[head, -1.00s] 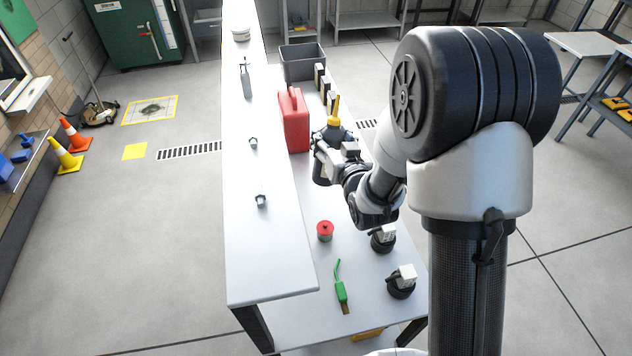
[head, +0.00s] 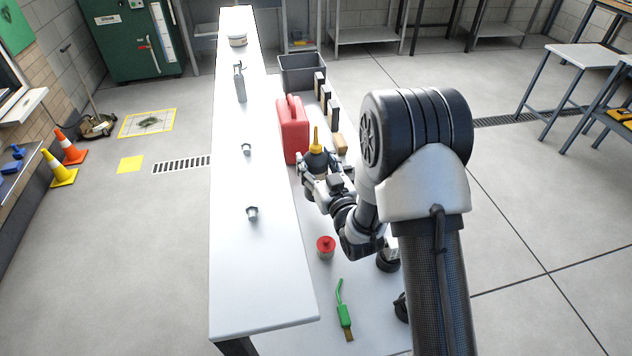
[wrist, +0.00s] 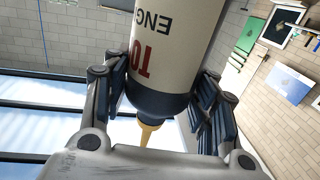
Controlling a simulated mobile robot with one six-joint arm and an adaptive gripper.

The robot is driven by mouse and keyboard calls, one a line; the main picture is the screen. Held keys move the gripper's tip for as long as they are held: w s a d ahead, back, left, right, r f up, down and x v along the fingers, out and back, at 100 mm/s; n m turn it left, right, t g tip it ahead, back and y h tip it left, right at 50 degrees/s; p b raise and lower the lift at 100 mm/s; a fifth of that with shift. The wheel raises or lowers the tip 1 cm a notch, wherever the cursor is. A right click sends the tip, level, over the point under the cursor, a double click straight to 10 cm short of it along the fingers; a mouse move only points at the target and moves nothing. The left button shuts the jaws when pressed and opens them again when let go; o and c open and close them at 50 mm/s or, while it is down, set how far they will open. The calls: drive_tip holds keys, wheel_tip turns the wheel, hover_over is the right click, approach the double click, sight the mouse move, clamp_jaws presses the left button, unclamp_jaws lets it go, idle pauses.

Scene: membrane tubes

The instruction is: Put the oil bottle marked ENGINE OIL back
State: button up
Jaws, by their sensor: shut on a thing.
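The oil bottle (wrist: 175,50) fills the middle of the wrist view, with a cream body, a dark blue shoulder and a yellow spout. Part of its label reads "ENG" in black beside red letters; the rest is cut off. My gripper (head: 318,173) is shut on it, with fingers on both sides of the bottle in the wrist view. In the head view the oil bottle (head: 316,158) is upright with its spout up, near the red jerrycan. Its base is partly hidden by the gripper, so I cannot tell whether it touches the bench.
A red jerrycan (head: 293,128) stands just behind the bottle. A raised white shelf (head: 255,280) runs along the left.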

sight(316, 176)
drive_tip(key=shift+f+b, duration=0.75)
drive_tip(key=shift+f, duration=1.7)
drive_tip(key=shift+f, duration=0.15)
drive_tip(key=o, duration=1.5)
